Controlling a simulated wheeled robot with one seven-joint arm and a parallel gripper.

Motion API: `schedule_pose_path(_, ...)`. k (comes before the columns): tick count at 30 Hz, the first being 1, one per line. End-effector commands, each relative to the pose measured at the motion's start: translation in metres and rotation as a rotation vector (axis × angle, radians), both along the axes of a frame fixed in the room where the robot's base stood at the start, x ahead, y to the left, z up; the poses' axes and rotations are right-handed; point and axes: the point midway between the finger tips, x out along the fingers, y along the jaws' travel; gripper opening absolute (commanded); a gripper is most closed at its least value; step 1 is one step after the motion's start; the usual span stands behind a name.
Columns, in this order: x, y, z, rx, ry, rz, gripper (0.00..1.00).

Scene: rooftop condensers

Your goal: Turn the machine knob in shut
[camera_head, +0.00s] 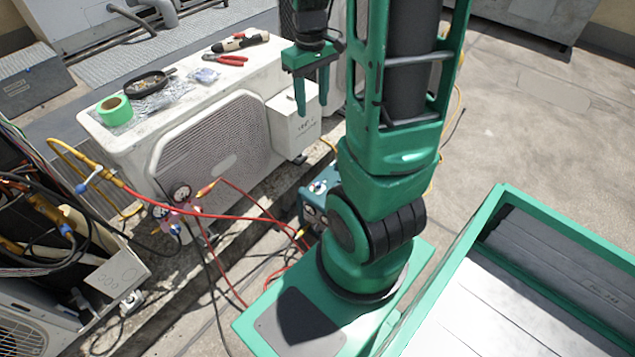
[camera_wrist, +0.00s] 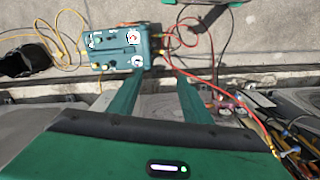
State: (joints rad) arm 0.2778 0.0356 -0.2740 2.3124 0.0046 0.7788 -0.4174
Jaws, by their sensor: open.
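The teal machine (camera_head: 314,201) stands on the ground behind my arm's base, partly hidden by my arm in the head view. In the wrist view the machine (camera_wrist: 113,54) shows its panel, with a red-marked round part (camera_wrist: 133,37) and pale round parts (camera_wrist: 138,60). I cannot read labels or tell which part is the in knob, nor its setting. My gripper (camera_head: 312,106) points down in front of the white condenser's small box, fingers apart and empty. In the wrist view my gripper (camera_wrist: 155,76) has its fingers reaching toward the machine, apparently not touching it.
An open condenser stands at left. Open roof (camera_head: 530,100) lies right.

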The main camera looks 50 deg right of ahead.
Motion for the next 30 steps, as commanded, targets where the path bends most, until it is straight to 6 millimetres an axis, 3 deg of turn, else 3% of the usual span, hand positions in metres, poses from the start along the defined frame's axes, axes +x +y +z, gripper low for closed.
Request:
schedule_pose_path(6,0.051,-0.039,-0.057,-0.006,0.012,0.163,0.44)
schedule_pose_path(15,0.103,-0.089,-0.155,-0.011,0.018,0.396,0.44)
schedule_pose_path(23,0.126,-0.124,-0.257,-0.008,0.022,0.604,0.44)
schedule_pose_path(30,0.128,-0.145,-0.36,0.007,0.02,0.796,0.44)
